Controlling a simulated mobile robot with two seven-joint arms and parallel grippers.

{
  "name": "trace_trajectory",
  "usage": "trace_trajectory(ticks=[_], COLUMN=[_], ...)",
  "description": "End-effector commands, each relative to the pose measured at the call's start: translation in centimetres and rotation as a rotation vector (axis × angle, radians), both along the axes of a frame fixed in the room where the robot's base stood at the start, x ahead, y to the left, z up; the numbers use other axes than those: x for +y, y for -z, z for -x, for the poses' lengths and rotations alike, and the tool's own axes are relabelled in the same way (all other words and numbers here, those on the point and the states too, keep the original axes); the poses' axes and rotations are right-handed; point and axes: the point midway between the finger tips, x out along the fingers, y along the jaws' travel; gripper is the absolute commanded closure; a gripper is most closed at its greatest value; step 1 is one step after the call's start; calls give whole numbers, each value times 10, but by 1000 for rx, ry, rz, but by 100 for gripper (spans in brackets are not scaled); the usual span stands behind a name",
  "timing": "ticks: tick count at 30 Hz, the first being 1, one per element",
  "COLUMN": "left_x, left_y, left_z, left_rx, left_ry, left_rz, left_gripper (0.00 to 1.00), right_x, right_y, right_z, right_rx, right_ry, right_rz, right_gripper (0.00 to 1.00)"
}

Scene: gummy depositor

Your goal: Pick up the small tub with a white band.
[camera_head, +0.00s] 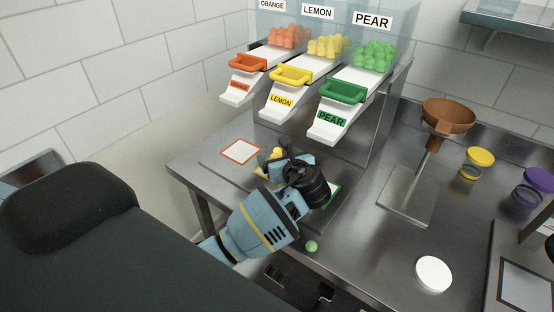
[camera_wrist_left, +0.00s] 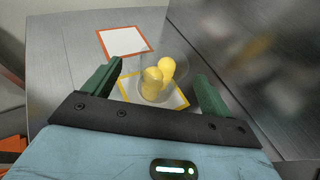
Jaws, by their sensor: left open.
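A small clear tub (camera_wrist_left: 143,90) holding yellow gummies (camera_wrist_left: 166,68) stands on the yellow-framed mat (camera_wrist_left: 183,104) in the left wrist view. No white band can be made out on it. My left gripper (camera_wrist_left: 157,70) is open, with its green fingers to either side of the tub and apart from it. In the head view my left gripper (camera_head: 274,162) hides most of the tub; yellow gummies (camera_head: 277,151) show beside it. My right gripper is not in view.
Orange (camera_head: 248,64), yellow (camera_head: 291,75) and green (camera_head: 343,92) dispenser handles overhang the mats. An orange-framed mat (camera_head: 240,152) is empty. A green gummy (camera_head: 311,246) lies near the front edge. A funnel stand (camera_head: 447,115), lidded jars (camera_head: 480,158) and a white lid (camera_head: 434,274) are at right.

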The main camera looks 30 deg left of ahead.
Motion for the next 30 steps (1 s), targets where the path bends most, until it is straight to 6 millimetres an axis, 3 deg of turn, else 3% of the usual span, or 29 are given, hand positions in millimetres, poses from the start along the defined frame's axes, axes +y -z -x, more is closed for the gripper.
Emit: trace_trajectory(ticks=[7, 16, 26, 30], left_x=[7, 36, 40, 40], left_y=[2, 12, 14, 14], left_z=[-7, -31, -34, -34], left_rx=[1, 1, 0, 0], left_ry=[0, 0, 1, 1], left_rz=[1, -1, 2, 2], left_gripper=[16, 16, 16, 34], right_x=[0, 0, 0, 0], right_y=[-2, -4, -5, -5], right_z=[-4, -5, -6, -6], right_rx=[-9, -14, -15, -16], right_ry=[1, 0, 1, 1], right_rz=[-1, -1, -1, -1], right_gripper=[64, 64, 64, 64])
